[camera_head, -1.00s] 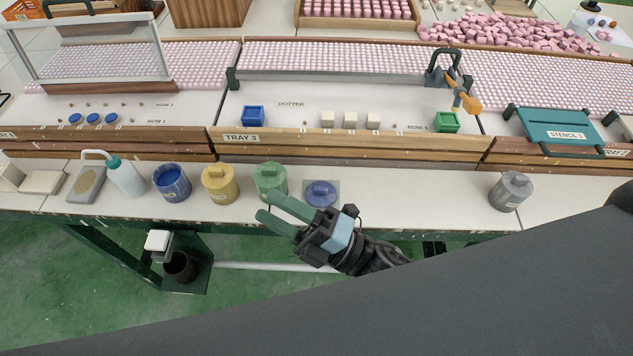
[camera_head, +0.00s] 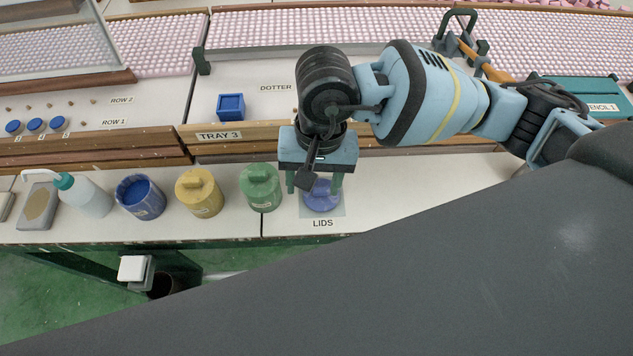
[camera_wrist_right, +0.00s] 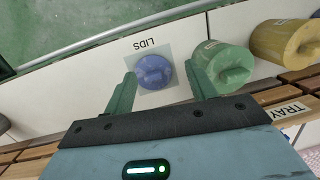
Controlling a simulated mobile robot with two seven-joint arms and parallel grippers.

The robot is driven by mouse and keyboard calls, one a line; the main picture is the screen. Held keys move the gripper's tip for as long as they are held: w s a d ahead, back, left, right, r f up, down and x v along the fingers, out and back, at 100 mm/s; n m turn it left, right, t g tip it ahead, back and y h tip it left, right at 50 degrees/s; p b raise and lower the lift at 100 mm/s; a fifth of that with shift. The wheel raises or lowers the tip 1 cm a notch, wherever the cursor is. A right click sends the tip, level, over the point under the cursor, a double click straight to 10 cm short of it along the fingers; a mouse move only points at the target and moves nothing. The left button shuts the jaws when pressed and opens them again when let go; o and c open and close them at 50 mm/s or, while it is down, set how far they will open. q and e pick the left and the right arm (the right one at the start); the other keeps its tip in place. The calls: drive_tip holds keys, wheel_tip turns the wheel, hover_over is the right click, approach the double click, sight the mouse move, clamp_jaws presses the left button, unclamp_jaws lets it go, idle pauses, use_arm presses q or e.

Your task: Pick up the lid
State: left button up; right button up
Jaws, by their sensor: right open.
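The blue lid (camera_head: 321,196) lies on a pale square mat (camera_head: 334,211) marked LIDS on the white bench, partly hidden by my right gripper in the head view. The fingers also show in the right wrist view (camera_wrist_right: 160,88). I cannot tell how high the tips are above the mat. My left gripper is not in view.
A green pot (camera_head: 261,188) stands close left of the lid, then a yellow pot (camera_head: 199,193), an open blue paint pot (camera_head: 140,197) and a white bottle (camera_head: 83,195). The wooden edge of Tray 3 (camera_head: 232,134) rises behind. The bench right of the lid is clear.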

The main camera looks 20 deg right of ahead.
sight(322, 189)
drive_tip(key=w+d, duration=0.1)
drive_tip(key=w+d+r+t+h, duration=0.1)
drive_tip(key=shift+w+d+n, duration=0.3)
drive_tip(key=shift+w, duration=0.05)
drive_tip(key=shift+s+a+f, duration=0.1)
drive_tip(key=shift+s+f, duration=0.05)
drive_tip(key=shift+f, duration=3.85)
drive_tip(key=c, duration=1.1)
drive_tip(key=shift+o, duration=0.2)
wheel_tip(322, 189, up, 10)
